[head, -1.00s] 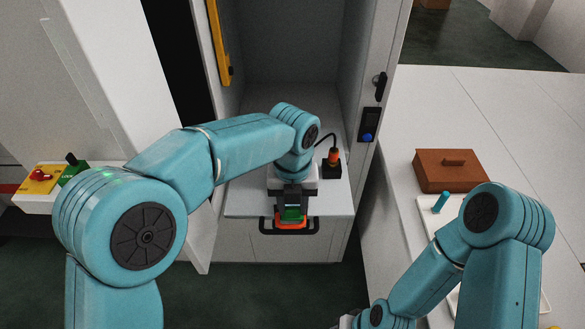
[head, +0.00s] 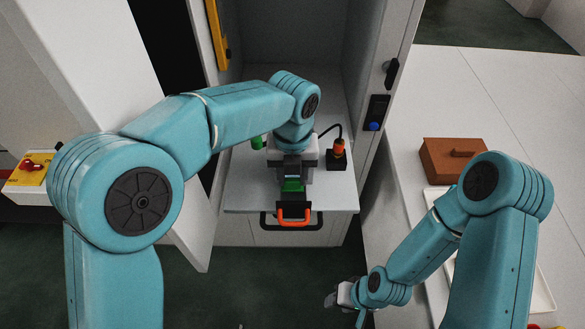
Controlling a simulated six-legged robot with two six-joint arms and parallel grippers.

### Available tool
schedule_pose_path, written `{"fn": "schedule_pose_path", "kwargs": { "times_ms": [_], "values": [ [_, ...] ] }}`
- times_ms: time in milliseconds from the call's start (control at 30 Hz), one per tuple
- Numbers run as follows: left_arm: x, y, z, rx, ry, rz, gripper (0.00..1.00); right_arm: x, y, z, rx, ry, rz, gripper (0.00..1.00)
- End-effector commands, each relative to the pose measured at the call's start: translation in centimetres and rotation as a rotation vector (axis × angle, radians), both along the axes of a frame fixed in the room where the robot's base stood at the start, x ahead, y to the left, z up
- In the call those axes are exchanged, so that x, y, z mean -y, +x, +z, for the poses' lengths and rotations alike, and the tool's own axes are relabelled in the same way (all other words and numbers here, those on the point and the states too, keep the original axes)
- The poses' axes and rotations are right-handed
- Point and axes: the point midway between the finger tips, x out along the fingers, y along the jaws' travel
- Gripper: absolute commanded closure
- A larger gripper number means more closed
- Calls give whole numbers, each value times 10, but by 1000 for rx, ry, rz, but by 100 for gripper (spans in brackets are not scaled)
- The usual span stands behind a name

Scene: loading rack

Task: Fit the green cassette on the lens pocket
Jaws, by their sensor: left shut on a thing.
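The green cassette (head: 292,186) is between the dark fingers of my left gripper (head: 292,188), which is shut on it. The gripper points down over the front part of the white shelf (head: 245,195) at the cabinet opening. Only a small part of the cassette shows; the wrist hides the rest. I cannot make out the lens pocket. I cannot tell whether the cassette touches the shelf. My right gripper (head: 334,299) is low in front of the cabinet, small and partly seen, and its jaws cannot be read.
A black block with an orange plug and cable (head: 337,157) stands right of my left wrist. A small green object (head: 257,142) is left of it. A brown lidded box (head: 453,160) sits on the right counter.

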Motion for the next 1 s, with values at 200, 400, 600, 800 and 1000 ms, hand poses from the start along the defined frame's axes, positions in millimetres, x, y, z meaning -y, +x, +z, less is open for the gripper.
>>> {"fn": "schedule_pose_path", "kwargs": {
  "times_ms": [200, 400, 600, 800, 1000],
  "values": [
    [0, -3, 0, 1, 0, -2, 92, 0, 0, 0, 0, 0, -1, 57],
    [0, -4, -4, 0, 2, -5, 92, 0, 0, -3, 0, 0, 0, 57],
    [0, -4, -19, -1, 3, -5, 92, 0, 0, -13, 1, 0, -1, 57],
    [0, -4, -38, 0, 2, -4, 92, 0, 0, -24, 0, 0, -1, 57],
    [0, -3, -47, 0, 2, -4, 92, 0, 0, -28, 0, 0, -1, 57]
  ]
}}
